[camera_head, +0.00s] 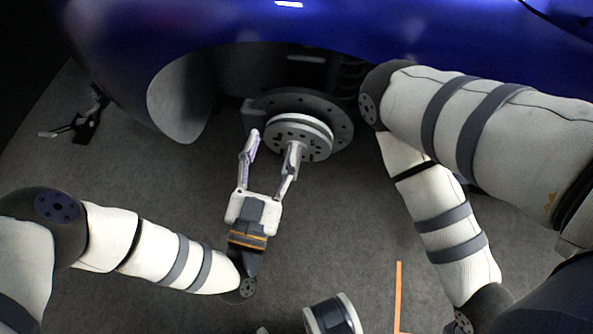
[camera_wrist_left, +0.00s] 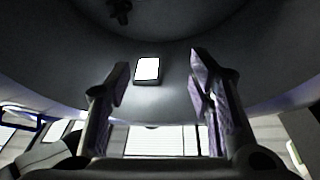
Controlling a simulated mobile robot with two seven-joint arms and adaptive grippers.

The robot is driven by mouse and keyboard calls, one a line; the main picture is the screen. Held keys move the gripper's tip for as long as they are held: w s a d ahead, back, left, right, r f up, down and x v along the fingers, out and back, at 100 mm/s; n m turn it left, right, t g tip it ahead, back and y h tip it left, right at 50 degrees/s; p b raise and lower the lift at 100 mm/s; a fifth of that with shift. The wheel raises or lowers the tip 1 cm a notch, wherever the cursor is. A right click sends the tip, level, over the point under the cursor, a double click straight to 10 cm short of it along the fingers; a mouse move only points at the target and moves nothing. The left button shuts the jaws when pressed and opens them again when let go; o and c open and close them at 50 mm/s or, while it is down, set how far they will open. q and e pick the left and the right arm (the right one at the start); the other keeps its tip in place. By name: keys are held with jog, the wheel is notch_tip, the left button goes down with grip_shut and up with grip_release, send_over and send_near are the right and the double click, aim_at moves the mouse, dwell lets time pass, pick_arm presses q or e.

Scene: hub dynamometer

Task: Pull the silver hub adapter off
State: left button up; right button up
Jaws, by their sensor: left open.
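The silver hub adapter (camera_head: 304,132) is a round, pale metal disc with holes, in front of a darker, wider disc (camera_head: 342,130) in the car's wheel well. My left gripper (camera_head: 271,144) is open and points at the adapter from below. In the head view its right finger overlaps the adapter's lower front, and its left finger is at the left of it. I cannot tell whether they touch. In the left wrist view the open fingers (camera_wrist_left: 160,75) stand apart with nothing held between them.
The blue car body (camera_head: 220,25) hangs over the wheel well. A small dark stand-like object (camera_head: 88,122) is on the grey floor at the left. An orange line (camera_head: 398,295) marks the floor at the lower right. My right arm fills the right side. Floor beneath the hub looks clear.

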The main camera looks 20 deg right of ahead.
pick_arm(q)
notch_tip(320, 180, down, 20)
jog(key=s+n+g+y+b, duration=0.1)
jog(key=s+b, duration=0.1)
jog(key=b, duration=0.8)
jog(key=shift+r+b+x, duration=0.2)
jog(key=shift+b+x, duration=0.5)
jog(key=shift+x, duration=1.7)
jog(key=shift+r+b+x, duration=0.2)
jog(key=shift+b+x, duration=0.5)
jog(key=shift+x, duration=1.7)
pick_arm(e)
jog(key=s+f+g, duration=0.2)
jog(key=s+f, duration=0.2)
jog(key=f, duration=0.9)
jog(key=shift+s+d+g, duration=0.15)
jog(key=shift+d+g, duration=0.15)
jog(key=shift+g, duration=0.1)
pick_arm(q)
grip_shut()
jog(key=p+v, duration=0.3)
jog(key=v, duration=0.4)
pick_arm(e)
jog(key=shift+w+r, duration=0.2)
jog(key=shift+r, duration=1.2)
pick_arm(q)
jog(key=shift+d+r, duration=0.1)
jog(key=shift+r, duration=0.05)
pick_arm(e)
jog(key=shift+t, duration=0.3)
